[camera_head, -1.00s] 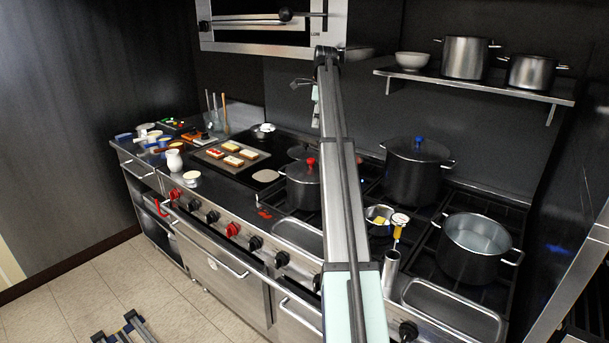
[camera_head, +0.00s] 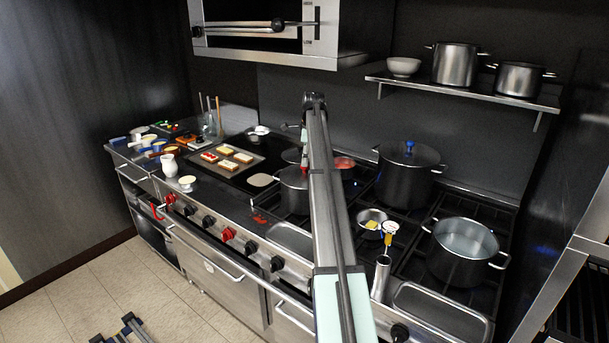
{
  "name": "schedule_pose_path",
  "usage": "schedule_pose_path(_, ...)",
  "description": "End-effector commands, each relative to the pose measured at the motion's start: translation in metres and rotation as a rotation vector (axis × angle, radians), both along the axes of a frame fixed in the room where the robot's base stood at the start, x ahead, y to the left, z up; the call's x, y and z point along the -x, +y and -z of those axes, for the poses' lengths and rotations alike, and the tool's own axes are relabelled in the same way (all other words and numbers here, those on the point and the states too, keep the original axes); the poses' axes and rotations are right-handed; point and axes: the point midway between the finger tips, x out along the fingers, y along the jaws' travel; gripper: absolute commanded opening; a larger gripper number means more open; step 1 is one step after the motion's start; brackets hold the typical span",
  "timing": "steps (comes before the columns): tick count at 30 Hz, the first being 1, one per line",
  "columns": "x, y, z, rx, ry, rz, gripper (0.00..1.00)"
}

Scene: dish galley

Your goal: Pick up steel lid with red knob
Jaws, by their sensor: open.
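The steel lid (camera_head: 290,172) is on a dark pot (camera_head: 292,193) on the stove, left of my arm in the head view. My arm covers its right side, and its red knob is not clearly visible now. My gripper (camera_head: 290,127) shows only in part, small and dark, above and behind the pot and left of the arm's upper end. It is open, with nothing seen in it, and appears apart from the lid.
A taller pot with a blue-knobbed lid (camera_head: 409,152) stands right of my arm. An open pot (camera_head: 464,245), a small bowl (camera_head: 371,226) and a steel cylinder (camera_head: 381,278) are nearby. A shelf (camera_head: 470,88) holds pots above. A griddle (camera_head: 228,172) with toasts lies left.

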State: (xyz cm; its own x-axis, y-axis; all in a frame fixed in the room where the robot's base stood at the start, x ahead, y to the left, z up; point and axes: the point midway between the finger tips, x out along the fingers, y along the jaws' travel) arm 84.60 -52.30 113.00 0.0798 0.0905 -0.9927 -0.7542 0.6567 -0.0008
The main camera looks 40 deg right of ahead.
Motion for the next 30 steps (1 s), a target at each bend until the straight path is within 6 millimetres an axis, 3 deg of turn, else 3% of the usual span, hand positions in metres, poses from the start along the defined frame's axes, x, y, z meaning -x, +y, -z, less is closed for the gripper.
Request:
schedule_pose_path(9, -0.002, 0.003, 0.037, -0.001, 0.001, 0.0, 0.63)
schedule_pose_path(16, -0.003, 0.003, 0.04, 0.0, 0.0, 0.0, 0.63)
schedule_pose_path(17, -0.003, 0.003, 0.04, 0.0, 0.0, 0.0, 0.56)
schedule_pose_path(21, -0.003, 0.003, 0.04, 0.0, 0.0, 0.0, 0.07)
schedule_pose_path(22, -0.003, 0.003, 0.04, -0.001, 0.001, 0.0, 0.0)
schedule_pose_path(30, -0.003, 0.003, 0.04, -0.001, 0.001, 0.0, 0.0)
